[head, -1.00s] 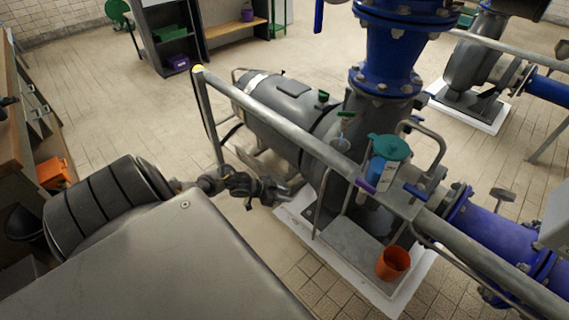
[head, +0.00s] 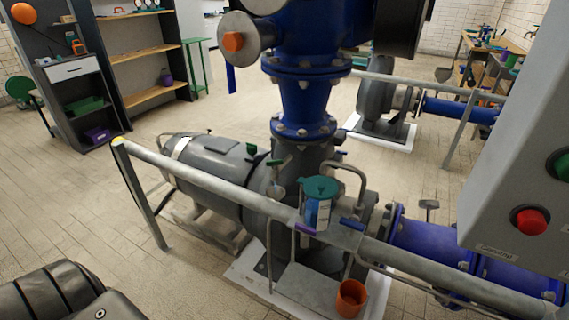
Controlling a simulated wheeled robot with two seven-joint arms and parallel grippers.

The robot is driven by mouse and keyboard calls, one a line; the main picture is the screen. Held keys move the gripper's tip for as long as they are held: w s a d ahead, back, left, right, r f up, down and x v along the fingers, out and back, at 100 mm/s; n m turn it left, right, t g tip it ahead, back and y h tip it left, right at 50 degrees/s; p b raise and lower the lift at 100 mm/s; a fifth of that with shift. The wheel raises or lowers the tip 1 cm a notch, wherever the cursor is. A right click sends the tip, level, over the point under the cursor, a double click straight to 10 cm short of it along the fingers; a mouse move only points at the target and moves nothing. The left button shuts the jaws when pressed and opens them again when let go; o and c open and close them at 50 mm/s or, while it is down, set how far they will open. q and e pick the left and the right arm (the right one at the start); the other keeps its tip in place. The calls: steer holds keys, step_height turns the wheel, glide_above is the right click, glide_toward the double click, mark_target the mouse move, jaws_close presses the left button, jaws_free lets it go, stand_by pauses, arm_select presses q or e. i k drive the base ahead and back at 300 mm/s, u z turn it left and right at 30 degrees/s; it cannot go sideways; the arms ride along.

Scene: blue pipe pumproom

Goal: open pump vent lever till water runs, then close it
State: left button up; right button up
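The grey pump (head: 222,165) lies behind a grey handrail, below a blue vertical pipe (head: 305,105). Several small coloured handles show on and around it: a green one (head: 279,163) on top of the casing, a purple one (head: 305,229) at the rail, and a blue one (head: 352,223) to its right. I cannot tell which is the vent lever. No running water is visible. An orange cup (head: 350,299) stands low on the pump's plinth (head: 300,283). Neither gripper is in view; only part of my own arm shows at the bottom left.
The handrail (head: 200,179) crosses in front of the pump. A teal-lidded container (head: 318,204) is beside the rail. A grey control box (head: 520,190) with a red button (head: 530,220) fills the right. Open tiled floor lies left; shelves (head: 140,55) stand behind.

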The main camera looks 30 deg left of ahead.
mark_target(274, 164)
steer(key=z, duration=2.9)
steer(key=k, duration=0.95)
steer(key=u, duration=2.35)
